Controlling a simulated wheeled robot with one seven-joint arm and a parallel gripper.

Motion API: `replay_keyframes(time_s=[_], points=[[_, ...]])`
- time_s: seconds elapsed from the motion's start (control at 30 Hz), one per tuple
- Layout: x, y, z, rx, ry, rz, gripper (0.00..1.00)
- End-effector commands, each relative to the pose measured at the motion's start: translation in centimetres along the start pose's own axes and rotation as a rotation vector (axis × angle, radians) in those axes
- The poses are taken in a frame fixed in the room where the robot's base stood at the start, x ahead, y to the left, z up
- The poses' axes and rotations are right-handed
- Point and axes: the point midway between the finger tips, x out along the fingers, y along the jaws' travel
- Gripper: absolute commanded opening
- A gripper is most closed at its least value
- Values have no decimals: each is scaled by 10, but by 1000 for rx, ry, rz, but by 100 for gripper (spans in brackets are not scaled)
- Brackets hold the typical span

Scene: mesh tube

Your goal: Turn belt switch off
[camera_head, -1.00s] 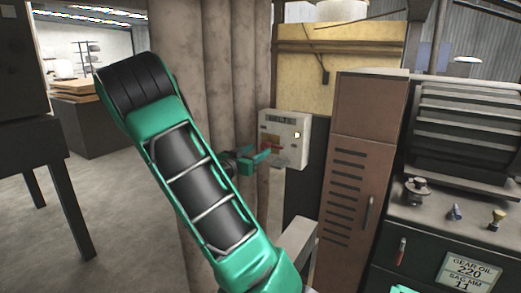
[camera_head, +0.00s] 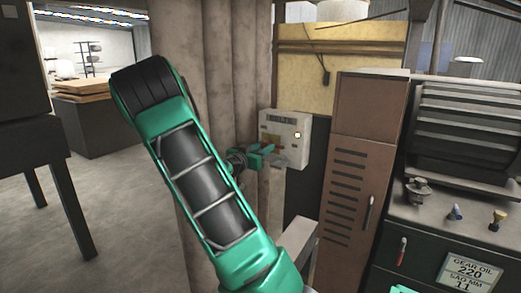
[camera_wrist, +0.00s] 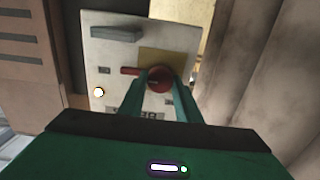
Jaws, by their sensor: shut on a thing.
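The pale belt switch box (camera_head: 297,140) is mounted beside the pillars in the head view, its label partly readable. In the wrist view the box (camera_wrist: 105,52) fills the upper middle, turned upside down. A red rotary switch (camera_wrist: 130,71) sits on a yellow plate (camera_wrist: 175,60), its handle pointing left in that view. My gripper (camera_wrist: 156,76) has its two green fingers on either side of the red knob and is shut on it. In the head view my gripper (camera_head: 266,152) is at the box front and hides most of the switch. A small round light (camera_wrist: 98,92) on the box glows.
A brown locker (camera_head: 350,180) stands right of the box. A dark tool bench (camera_head: 450,215) with several small items is further right. Thick pillars (camera_head: 225,75) rise behind my arm. Open floor (camera_head: 125,215) lies to the left.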

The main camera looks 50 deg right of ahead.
Motion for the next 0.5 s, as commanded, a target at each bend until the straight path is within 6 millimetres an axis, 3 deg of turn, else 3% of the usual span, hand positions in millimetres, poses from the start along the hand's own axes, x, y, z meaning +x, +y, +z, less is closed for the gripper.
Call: replay_keyframes(time_s=[0.27, 0.5], points=[[-9, -5, 1, -70, -2, -10, 8], [-12, -8, 2, -240, -2, -14, 8]])
